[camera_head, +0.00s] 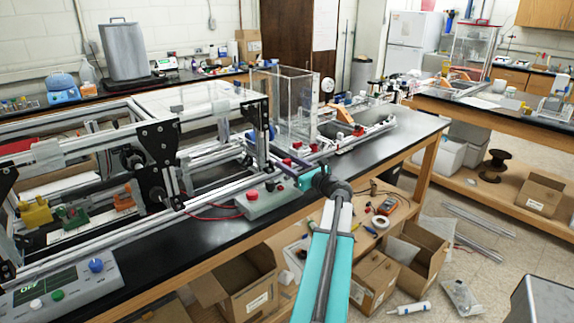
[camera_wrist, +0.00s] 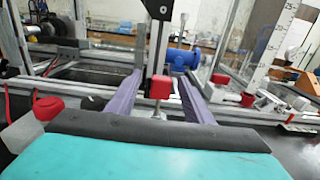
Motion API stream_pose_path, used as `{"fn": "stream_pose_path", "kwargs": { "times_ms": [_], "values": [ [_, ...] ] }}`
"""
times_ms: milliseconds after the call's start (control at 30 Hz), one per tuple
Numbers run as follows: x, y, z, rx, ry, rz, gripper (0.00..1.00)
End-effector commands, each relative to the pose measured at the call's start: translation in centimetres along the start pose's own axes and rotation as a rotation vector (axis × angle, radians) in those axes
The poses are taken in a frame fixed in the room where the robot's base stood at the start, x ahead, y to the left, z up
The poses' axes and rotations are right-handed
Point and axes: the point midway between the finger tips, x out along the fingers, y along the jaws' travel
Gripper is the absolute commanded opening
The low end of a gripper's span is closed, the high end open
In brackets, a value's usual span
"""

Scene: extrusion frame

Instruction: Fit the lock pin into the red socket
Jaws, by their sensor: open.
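My gripper (camera_wrist: 161,78) is open, with its two purple fingers spread and pointing away over the bench frame. In the wrist view a small red block (camera_wrist: 161,87) on a pale upright piece shows between the fingers, with a gap on both sides. I cannot tell whether it is the lock pin's head or the red socket. More red parts sit to its right: a small block (camera_wrist: 221,78) and a round piece (camera_wrist: 247,99). In the head view my gripper (camera_head: 285,163) is at the front rail of the frame, and its fingertips are hard to make out.
A control box with a red button (camera_head: 253,194) stands left of my gripper on the black bench. A blue motor (camera_wrist: 183,58) is behind the fingers. A clear tank (camera_head: 296,105) rises behind the rail. Black bench surface (camera_head: 400,140) is free at right.

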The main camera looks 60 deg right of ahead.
Motion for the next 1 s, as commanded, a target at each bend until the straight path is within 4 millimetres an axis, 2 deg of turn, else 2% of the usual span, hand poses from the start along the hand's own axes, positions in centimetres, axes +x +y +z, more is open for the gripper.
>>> {"fn": "stream_pose_path", "kwargs": {
  "times_ms": [533, 1000],
  "values": [
    [0.8, -0.1, 0.0, 0.000, 0.000, -0.001, 0.47],
    [5.3, -0.4, -0.2, 0.001, 0.000, -0.001, 0.47]
  ]
}}
